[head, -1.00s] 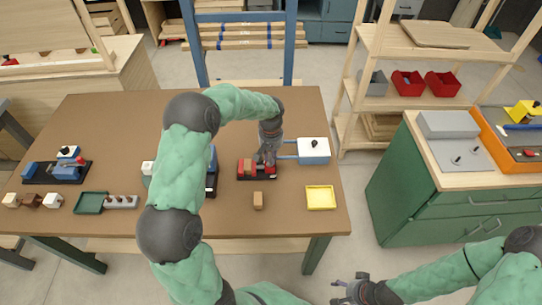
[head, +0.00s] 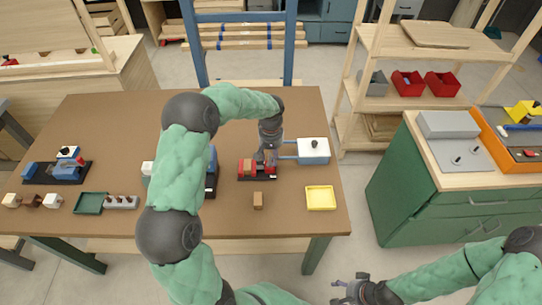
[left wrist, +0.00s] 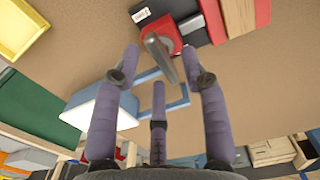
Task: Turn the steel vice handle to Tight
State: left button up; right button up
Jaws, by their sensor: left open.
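A red vice (head: 246,168) on a dark base sits near the right of the brown table, partly hidden by my left gripper (head: 268,160). In the left wrist view the red vice (left wrist: 168,30) is at the top, and its steel handle (left wrist: 163,60) reaches into the space between my spread fingers. My left gripper (left wrist: 161,65) is open around the handle; whether any finger touches it I cannot tell. My right gripper (head: 350,291) is low in the head view, off the table, with its fingers apart and empty. No Tight mark is readable.
A white box with blue bars (head: 313,151) stands close right of the vice. A small brown block (head: 258,201) and a yellow tray (head: 320,198) lie in front. A blue vice (head: 66,172) and a green tray (head: 90,203) are at left.

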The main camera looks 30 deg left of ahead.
pick_arm(q)
notch_tip(320, 180, up, 11)
jog(key=shift+r, duration=0.2)
dwell(0.6)
